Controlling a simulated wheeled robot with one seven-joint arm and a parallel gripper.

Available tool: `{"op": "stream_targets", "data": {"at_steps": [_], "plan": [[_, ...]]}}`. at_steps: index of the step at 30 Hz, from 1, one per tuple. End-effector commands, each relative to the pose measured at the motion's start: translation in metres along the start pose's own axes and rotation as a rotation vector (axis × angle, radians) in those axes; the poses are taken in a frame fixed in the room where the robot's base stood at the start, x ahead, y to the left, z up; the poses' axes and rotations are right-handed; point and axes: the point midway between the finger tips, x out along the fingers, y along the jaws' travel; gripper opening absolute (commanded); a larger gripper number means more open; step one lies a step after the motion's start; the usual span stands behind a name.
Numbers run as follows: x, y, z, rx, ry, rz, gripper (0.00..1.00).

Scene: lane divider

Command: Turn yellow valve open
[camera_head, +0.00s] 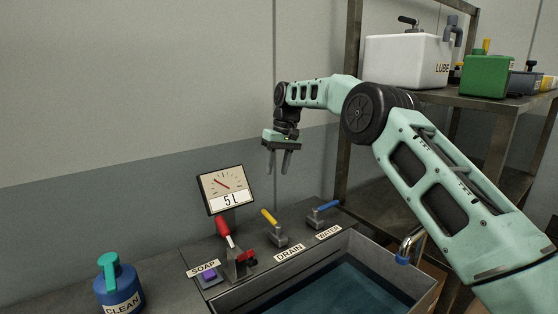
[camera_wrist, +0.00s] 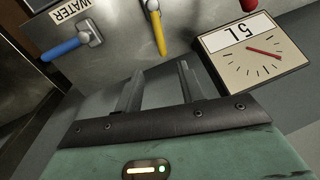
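The yellow valve (camera_head: 269,217) has a yellow lever on a grey body behind the DRAIN label (camera_head: 289,253). In the head view its lever points up and to the left from the body. The yellow lever also shows in the wrist view (camera_wrist: 158,32), beyond my fingers. My gripper (camera_head: 279,172) hangs fingers down above the counter, over the area of the yellow valve and apart from it. In the wrist view my gripper (camera_wrist: 158,82) has its two fingers spread with nothing between them.
A blue-handled WATER valve (camera_head: 327,207) stands right of the yellow one. A gauge (camera_head: 226,190) reading 5L and a red lever (camera_head: 223,230) stand left. The basin (camera_head: 345,290) holds dark liquid in front. A CLEAN bottle (camera_head: 119,290) and a shelf (camera_head: 430,97) flank the counter.

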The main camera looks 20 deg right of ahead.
Motion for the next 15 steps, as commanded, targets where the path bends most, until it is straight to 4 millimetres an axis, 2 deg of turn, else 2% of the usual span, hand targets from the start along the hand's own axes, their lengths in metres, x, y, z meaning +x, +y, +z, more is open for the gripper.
{"op": "stream_targets", "data": {"at_steps": [3, 6, 15], "plan": [[-0.015, 0.000, -0.001, 0.000, 0.000, 0.000, 0.39], [-0.022, 0.000, 0.000, 0.000, 0.000, 0.000, 0.39], [-0.025, 0.000, 0.000, 0.000, -0.001, 0.000, 0.39]]}}
